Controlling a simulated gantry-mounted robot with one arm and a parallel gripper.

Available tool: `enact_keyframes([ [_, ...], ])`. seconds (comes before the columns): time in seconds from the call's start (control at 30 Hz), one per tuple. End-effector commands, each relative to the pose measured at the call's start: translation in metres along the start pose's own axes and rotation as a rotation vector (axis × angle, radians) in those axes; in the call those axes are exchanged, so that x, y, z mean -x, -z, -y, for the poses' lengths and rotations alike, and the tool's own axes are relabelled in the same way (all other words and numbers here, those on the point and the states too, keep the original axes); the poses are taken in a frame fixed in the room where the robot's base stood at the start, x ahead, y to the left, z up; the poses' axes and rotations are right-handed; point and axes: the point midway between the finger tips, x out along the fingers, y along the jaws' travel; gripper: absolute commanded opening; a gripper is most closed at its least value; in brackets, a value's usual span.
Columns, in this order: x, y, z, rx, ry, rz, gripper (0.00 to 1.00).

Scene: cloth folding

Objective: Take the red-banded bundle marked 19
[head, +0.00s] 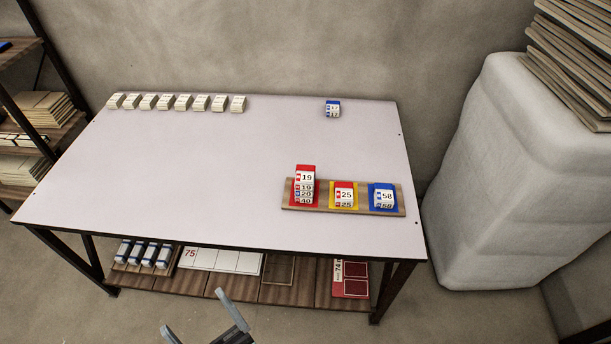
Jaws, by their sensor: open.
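The bundle marked 19 (307,178) is on top of a stack at the left end of a wooden board (322,208), at the table's right front. Its white label reads 19 on the top and front, with red beside it. Under it are bundles marked 20 (306,194) and 40 (306,201). My gripper (192,311) is open and empty at the bottom edge of the view, in front of the table and well apart from the stack, to its lower left. Part of my gripper is cut off by the frame.
On the board are a bundle marked 25 (346,194) on a yellow pad and one marked 58 (385,196) on a blue pad. A blue-banded bundle (332,107) and a row of pale bundles (183,102) stand at the back. The table's middle (210,165) is clear.

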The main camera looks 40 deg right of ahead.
Motion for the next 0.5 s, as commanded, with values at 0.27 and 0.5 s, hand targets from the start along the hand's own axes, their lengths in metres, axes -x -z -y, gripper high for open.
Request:
enact_keyframes([
  [0.27, -0.073, -0.181, -0.075, 0.067, -0.087, 0.510, 0.82],
  [0.5, -0.087, -0.292, -0.174, 0.105, -0.236, 0.958, 0.82],
])
